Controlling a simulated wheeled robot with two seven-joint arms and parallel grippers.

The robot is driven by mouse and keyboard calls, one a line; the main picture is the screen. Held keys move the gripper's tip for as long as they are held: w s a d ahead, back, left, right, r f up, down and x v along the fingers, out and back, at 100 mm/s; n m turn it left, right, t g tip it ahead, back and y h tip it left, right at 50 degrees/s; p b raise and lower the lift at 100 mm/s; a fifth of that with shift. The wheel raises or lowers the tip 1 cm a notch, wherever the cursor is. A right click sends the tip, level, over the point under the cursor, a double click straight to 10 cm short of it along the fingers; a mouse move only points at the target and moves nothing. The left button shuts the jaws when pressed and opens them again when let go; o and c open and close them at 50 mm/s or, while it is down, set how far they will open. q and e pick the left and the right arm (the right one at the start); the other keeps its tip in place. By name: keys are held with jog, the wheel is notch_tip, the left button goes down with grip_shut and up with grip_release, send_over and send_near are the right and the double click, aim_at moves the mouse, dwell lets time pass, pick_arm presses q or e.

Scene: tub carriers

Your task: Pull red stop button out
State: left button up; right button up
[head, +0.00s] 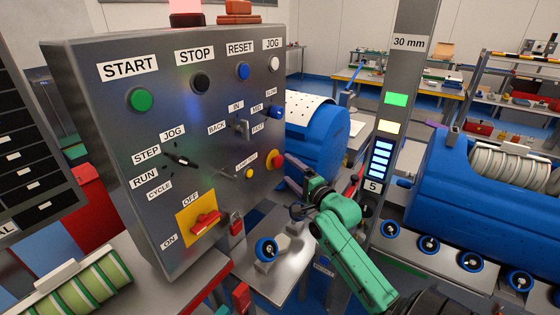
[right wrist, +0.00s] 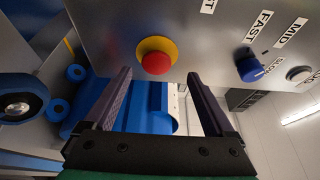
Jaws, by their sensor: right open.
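The red stop button (head: 275,160) sits on a yellow ring at the right edge of the grey control panel (head: 215,65). In the right wrist view the red stop button (right wrist: 156,64) shows as a round red cap, with its ring against the panel face. My right gripper (head: 296,183) is just to the right of the button in the head view. In the right wrist view my right gripper (right wrist: 160,77) is open and empty, its two dark fingers apart, with the button seen beyond and between the tips. No contact shows. My left gripper is not in view.
A blue selector knob (right wrist: 250,66) sits on the panel beside the button. A red rotary switch (head: 206,222) is lower on the panel.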

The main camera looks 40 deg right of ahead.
aim_at(280, 163)
jog(key=w, duration=0.3)
jog(key=w+d, duration=0.1)
jog(key=w, duration=0.1)
jog(key=shift+w+f, duration=0.25)
jog(key=shift+f, duration=0.1)
jog(key=shift+s+a+r, duration=0.15)
grip_shut()
jog(key=shift+s+p, duration=0.1)
jog(key=shift+p, duration=0.45)
jog(key=shift+s+d+p, duration=0.2)
jog(key=shift+s+p, duration=0.05)
jog(key=shift+p, duration=0.05)
jog(key=shift+s+d, duration=0.1)
jog(key=shift+s, duration=0.25)
jog(key=shift+c, duration=0.6)
grip_release()
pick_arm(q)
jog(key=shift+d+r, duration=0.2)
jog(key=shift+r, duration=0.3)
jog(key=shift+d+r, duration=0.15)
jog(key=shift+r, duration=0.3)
pick_arm(e)
jog(key=shift+o, duration=0.6)
jog(key=shift+s+d, duration=0.1)
jog(key=shift+s, duration=0.05)
